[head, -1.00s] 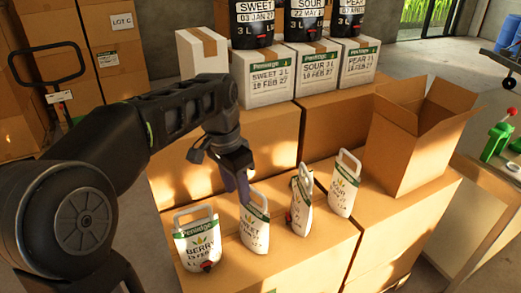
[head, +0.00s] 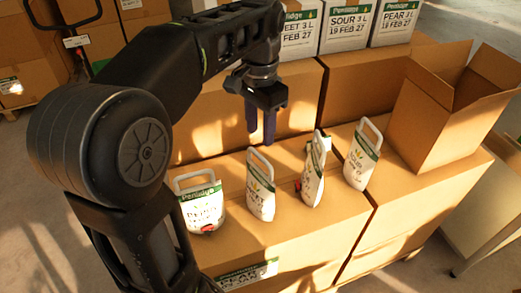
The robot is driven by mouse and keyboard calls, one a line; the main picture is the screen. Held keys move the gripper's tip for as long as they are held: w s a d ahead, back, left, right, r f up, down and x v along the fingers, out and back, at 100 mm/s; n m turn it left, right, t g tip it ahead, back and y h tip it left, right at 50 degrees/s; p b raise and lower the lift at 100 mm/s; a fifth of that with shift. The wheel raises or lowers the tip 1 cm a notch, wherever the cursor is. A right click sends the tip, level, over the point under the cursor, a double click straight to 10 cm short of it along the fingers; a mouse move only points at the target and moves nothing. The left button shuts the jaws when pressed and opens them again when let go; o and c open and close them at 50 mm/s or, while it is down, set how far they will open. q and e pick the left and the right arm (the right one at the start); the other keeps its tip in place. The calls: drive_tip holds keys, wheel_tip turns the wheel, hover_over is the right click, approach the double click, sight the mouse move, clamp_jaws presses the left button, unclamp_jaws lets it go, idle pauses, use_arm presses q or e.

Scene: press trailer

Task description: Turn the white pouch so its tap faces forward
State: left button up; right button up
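Several white pouches with loop handles and green bands stand in a row on cardboard boxes. The leftmost pouch (head: 201,207) shows a red tap low on its front. The second pouch (head: 261,190) stands turned at an angle, with no tap visible. The third pouch (head: 313,182) is seen nearly edge-on, with a bit of red at its left side. The fourth pouch (head: 360,162) also shows no tap. My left gripper (head: 262,135) points down, fingers apart and empty, just above or behind the second pouch's handle; the exact depth is unclear. My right gripper is out of view.
An open cardboard box (head: 447,112) stands to the right of the pouches. Labelled white cartons (head: 346,25) stand on taller boxes behind. My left arm covers much of the left side. Bare box top (head: 270,243) lies in front of the pouches.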

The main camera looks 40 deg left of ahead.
sight(260, 155)
use_arm(q)
drive_tip(key=n, duration=0.7)
drive_tip(key=shift+n, duration=0.4)
drive_tip(key=n, duration=0.3)
drive_tip(key=shift+n, duration=0.3)
drive_tip(key=n, duration=0.5)
drive_tip(key=shift+n, duration=0.5)
wheel_tip(260, 155, down, 10)
drive_tip(key=b, duration=0.8)
drive_tip(key=shift+b, duration=0.35)
drive_tip(key=shift+c, duration=0.3)
clamp_jaws()
